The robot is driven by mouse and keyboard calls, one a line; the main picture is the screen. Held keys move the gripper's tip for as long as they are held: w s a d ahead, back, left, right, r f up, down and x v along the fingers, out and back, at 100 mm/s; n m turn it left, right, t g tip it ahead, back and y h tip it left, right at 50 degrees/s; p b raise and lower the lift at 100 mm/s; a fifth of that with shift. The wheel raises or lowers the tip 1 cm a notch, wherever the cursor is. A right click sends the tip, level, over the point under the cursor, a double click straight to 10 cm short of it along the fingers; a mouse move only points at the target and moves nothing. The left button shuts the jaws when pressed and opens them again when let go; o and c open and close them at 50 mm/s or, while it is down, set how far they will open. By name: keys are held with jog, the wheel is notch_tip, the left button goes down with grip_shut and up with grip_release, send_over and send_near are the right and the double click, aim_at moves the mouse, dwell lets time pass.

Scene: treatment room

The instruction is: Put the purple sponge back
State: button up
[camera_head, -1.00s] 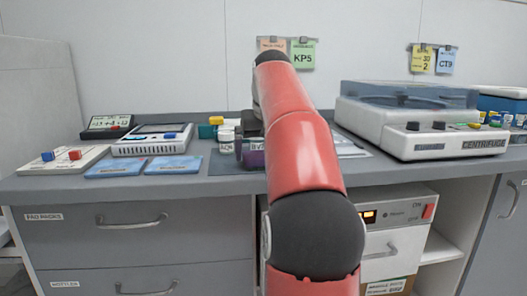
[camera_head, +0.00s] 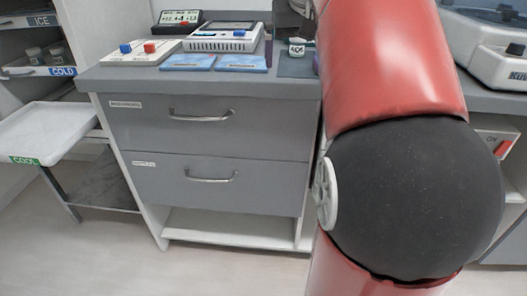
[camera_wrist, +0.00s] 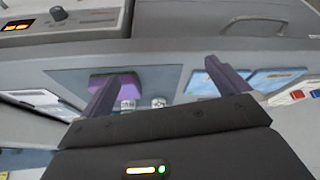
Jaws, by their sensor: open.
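The purple sponge (camera_wrist: 112,82) lies on the dark mat (camera_wrist: 168,78) on the counter, in the left half of the wrist view. It is partly hidden by the left finger there. In the head view only a sliver of purple (camera_head: 316,64) shows beside my arm, likely the same sponge. My gripper (camera_wrist: 165,75) is open and empty, its two dark purple fingers spread above the counter. In the head view it is mostly hidden behind my red arm.
A small white jar (camera_head: 297,48) stands on the mat. Blue packs (camera_head: 187,62) and a white device (camera_head: 222,42) lie to the left. A centrifuge (camera_head: 495,50) stands at the right. A white tray (camera_head: 50,130) and a shelf marked COLD (camera_head: 62,71) are at the far left.

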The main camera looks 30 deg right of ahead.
jog(key=s+a+f+n, duration=0.1)
jog(key=s+a+f, duration=0.4)
jog(key=f, duration=0.3)
jog(key=s+a+f+n+y, duration=0.1)
jog(key=s+a+f, duration=0.5)
jog(key=f, duration=0.1)
jog(key=s+a+f+n+t+y, duration=0.1)
jog(key=s+a+f, duration=0.4)
jog(key=f, duration=0.3)
jog(key=shift+s+a+f+n, duration=0.2)
jog(key=shift+a+f+n, duration=0.1)
jog(key=shift+n, duration=0.1)
